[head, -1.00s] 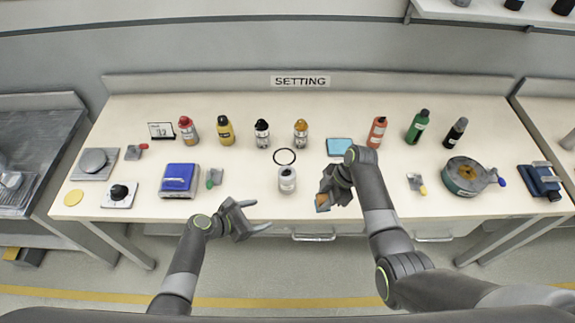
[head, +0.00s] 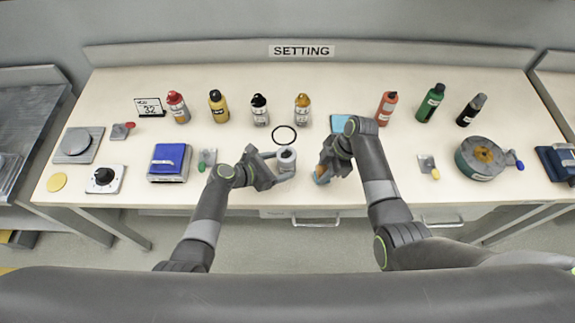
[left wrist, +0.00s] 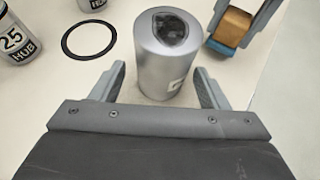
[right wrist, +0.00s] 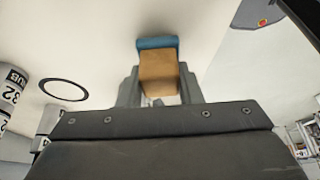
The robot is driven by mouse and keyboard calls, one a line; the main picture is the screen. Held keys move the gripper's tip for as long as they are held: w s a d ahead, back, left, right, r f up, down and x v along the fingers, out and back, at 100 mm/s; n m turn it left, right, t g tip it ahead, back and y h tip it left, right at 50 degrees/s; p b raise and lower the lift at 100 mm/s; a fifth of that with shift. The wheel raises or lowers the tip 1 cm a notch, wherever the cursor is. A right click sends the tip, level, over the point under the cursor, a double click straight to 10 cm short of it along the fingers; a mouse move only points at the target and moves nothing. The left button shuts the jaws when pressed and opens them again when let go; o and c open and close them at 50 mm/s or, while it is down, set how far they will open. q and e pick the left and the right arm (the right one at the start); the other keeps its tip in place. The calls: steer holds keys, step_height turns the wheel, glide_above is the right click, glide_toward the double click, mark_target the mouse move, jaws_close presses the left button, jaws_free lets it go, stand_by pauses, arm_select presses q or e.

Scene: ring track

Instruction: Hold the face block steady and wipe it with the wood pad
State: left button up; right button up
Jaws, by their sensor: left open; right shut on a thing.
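The face block (head: 286,160) is a grey cylinder standing upright on the bench. In the left wrist view the face block (left wrist: 166,62) shows a dark, glossy patch on its top. My left gripper (head: 278,170) is open, with its fingers (left wrist: 160,88) on either side of the cylinder. I cannot tell whether they touch it. My right gripper (head: 325,172) is shut on the wood pad (right wrist: 158,72), a tan block with a blue layer at its end. The pad (left wrist: 234,28) is to the right of the cylinder, apart from it.
A black ring (head: 284,135) lies behind the face block. Several bottles stand along the back, among them a yellow-brown one (head: 302,110). A light blue flat pad (head: 340,123) lies behind my right gripper. A blue box (head: 169,162) is to the left. The bench's front edge is close.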

arm_select(q)
steer(key=shift+b+x, duration=0.45)
steer(key=shift+x, duration=0.5)
steer(key=shift+d, duration=0.2)
steer(key=c, duration=0.6)
steer(key=shift+c, duration=0.3)
